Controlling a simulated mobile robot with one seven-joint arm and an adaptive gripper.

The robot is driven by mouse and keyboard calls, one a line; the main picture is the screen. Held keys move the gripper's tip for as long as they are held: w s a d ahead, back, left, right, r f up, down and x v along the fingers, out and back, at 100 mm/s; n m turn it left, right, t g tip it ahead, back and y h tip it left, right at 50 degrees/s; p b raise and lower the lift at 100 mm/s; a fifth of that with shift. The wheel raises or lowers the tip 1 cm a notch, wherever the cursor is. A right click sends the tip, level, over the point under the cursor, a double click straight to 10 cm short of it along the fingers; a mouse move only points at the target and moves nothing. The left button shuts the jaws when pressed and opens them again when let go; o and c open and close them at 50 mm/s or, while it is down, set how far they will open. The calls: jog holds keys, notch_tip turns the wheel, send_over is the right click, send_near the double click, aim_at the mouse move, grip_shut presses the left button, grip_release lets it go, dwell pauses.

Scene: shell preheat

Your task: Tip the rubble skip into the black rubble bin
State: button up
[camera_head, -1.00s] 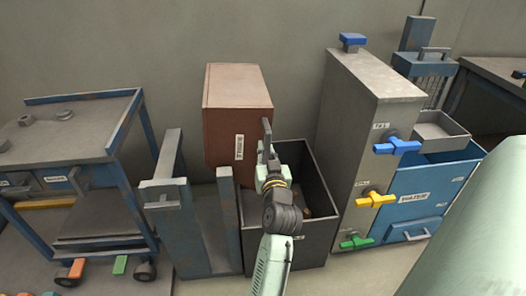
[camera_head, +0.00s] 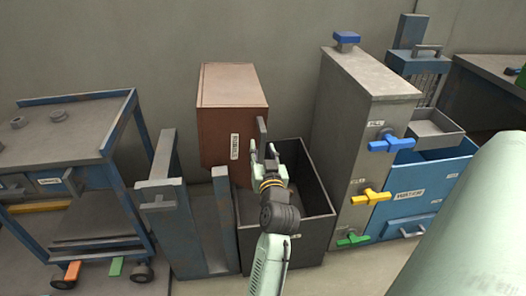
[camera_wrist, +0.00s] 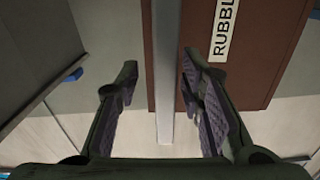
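The rubble skip is a brown box (camera_head: 232,112) with a white label, standing upright above and behind the black bin in the head view. Its grey upright handle bar (camera_head: 262,132) is on its right front edge. The black rubble bin (camera_head: 318,215) is open-topped, below and to the right of the skip; my arm hides part of its inside. My gripper (camera_head: 264,150) is open at the handle. In the wrist view, the grey bar (camera_wrist: 167,70) runs between the spread fingers (camera_wrist: 160,85), nearer the right one, with a gap at the left.
A blue-grey frame with posts (camera_head: 160,190) stands left of the bin. A grey cabinet (camera_head: 352,120) with blue, yellow and green valve handles is close on the right, beside a blue unit (camera_head: 415,190). A cart (camera_head: 70,160) stands at far left.

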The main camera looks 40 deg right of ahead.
jog(key=shift+a, duration=0.1)
jog(key=v, duration=1.2)
jog(key=shift+w, duration=0.1)
dwell(0.7)
